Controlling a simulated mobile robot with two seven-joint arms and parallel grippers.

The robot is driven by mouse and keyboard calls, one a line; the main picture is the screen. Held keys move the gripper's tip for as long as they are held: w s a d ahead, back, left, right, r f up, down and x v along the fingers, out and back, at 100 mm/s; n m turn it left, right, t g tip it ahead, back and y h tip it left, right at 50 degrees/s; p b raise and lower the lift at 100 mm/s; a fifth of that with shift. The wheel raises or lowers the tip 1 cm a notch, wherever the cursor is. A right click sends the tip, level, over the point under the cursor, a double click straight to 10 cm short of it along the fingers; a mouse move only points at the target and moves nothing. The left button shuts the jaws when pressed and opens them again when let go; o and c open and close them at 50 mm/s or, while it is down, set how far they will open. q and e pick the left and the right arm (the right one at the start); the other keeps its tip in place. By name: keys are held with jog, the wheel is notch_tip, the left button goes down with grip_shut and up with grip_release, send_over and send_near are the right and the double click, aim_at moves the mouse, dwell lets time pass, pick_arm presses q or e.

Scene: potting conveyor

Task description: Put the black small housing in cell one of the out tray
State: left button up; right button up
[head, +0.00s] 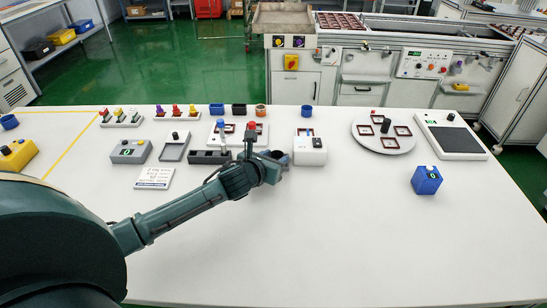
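A small black open-topped housing (239,109) stands in the back row of the table, between a blue one and an orange-brown one. A long dark tray with cells (209,157) lies left of my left gripper; I cannot read any label that marks it as the out tray. My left gripper (277,158) is low over the table, just left of a white box-shaped device. Its fingers are small and partly hidden by its own wrist, so I cannot tell whether they are open or hold something. My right gripper is out of view.
A white device (309,150) stands right beside my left gripper. A round white plate (383,137) with dark red frames, a black-topped scale-like unit (450,138) and a blue box (426,180) are to the right. A grey box (130,151) is left. The front table is clear.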

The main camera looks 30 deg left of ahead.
pick_arm(q)
jog(key=o, duration=0.3)
jog(key=shift+r, duration=0.1)
jog(key=shift+s+r, duration=0.1)
jog(key=shift+r, duration=0.05)
jog(key=v, duration=1.1)
jog(key=shift+s+r, duration=0.1)
jog(key=shift+s, duration=0.3)
